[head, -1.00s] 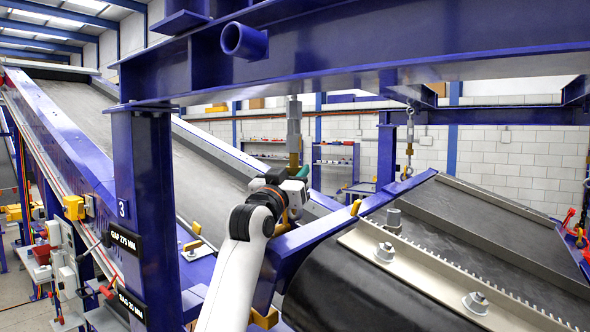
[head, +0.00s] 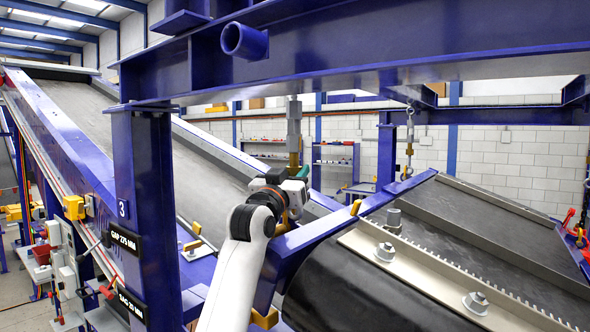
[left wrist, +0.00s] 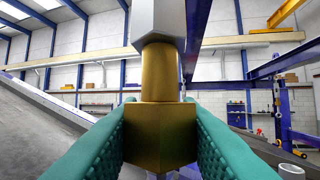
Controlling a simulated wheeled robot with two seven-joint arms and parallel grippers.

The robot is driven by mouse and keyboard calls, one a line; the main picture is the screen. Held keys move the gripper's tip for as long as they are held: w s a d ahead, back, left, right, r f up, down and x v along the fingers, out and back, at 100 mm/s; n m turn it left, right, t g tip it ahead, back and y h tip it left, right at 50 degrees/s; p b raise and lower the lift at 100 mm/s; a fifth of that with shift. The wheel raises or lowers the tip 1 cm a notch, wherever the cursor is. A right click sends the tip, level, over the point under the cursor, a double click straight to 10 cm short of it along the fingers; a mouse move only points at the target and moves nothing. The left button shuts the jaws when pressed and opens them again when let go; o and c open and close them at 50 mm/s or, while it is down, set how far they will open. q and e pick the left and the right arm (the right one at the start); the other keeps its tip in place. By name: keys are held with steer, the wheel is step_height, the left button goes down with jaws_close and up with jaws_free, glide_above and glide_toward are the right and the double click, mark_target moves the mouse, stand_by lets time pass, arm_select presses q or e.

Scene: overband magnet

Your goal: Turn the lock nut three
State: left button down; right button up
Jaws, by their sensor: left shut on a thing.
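The lock nut is a brass hexagonal nut (left wrist: 160,135) on a vertical hanger, in the middle of the left wrist view. A brass collar (left wrist: 159,72) and a grey body sit directly above it. My left gripper (left wrist: 160,140), with green padded fingers, is shut on the nut from both sides. In the head view my left gripper (head: 289,186) is at the lower end of the hanger (head: 294,130), which comes down from the blue beam. The gripper and wrist largely hide the nut there. My right gripper does not show.
A blue post (head: 145,200) marked 3 stands left of my arm, with the blue beam (head: 400,55) overhead. A dark belt (head: 360,290) and a bolted pale plate (head: 440,275) lie to the right. A second hanger (head: 409,145) is farther back.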

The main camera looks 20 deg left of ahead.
arm_select(q)
steer(key=shift+d+n+y, duration=0.1)
steer(key=shift+n+y, duration=1)
steer(key=shift+y, duration=1.3)
steer(key=c, duration=1)
jaws_free()
steer(key=shift+o, duration=0.2)
steer(key=shift+s, duration=0.15)
